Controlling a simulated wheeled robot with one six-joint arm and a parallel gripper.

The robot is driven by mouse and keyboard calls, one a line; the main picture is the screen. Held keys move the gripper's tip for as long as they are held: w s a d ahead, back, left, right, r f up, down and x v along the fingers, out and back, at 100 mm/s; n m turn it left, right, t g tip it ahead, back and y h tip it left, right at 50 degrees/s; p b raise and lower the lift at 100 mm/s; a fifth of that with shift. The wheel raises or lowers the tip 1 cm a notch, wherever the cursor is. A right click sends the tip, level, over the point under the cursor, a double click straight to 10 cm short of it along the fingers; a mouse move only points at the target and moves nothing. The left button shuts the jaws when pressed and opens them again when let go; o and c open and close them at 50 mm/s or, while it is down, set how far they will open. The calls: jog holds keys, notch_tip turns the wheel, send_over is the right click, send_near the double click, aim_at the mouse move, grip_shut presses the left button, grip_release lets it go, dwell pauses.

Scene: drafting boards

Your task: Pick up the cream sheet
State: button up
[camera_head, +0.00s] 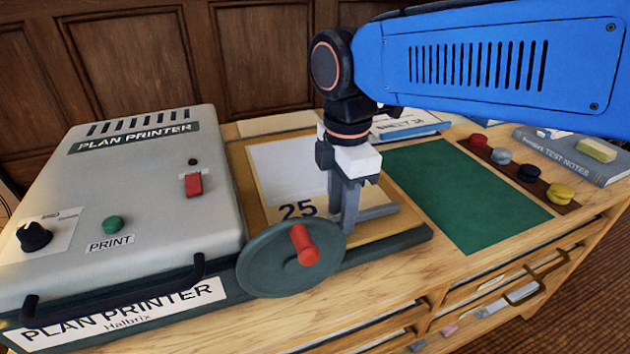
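Another flat cream piece (275,123) lies at the back of the desk. My gripper (347,222) points down over the right part of the "25" sheet and hides some of it. Its fingers look close together, but I cannot tell whether they are open or shut, or touching the sheet.
The grey plan printer (150,190) fills the left. Its green crank wheel (270,262) with a red knob (304,244) stands in front of the sheet. A bare green mat (465,190) lies right. Colored discs (528,173) and a book (568,158) are beyond it.

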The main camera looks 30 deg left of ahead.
jog(key=shift+f, duration=0.15)
grip_shut()
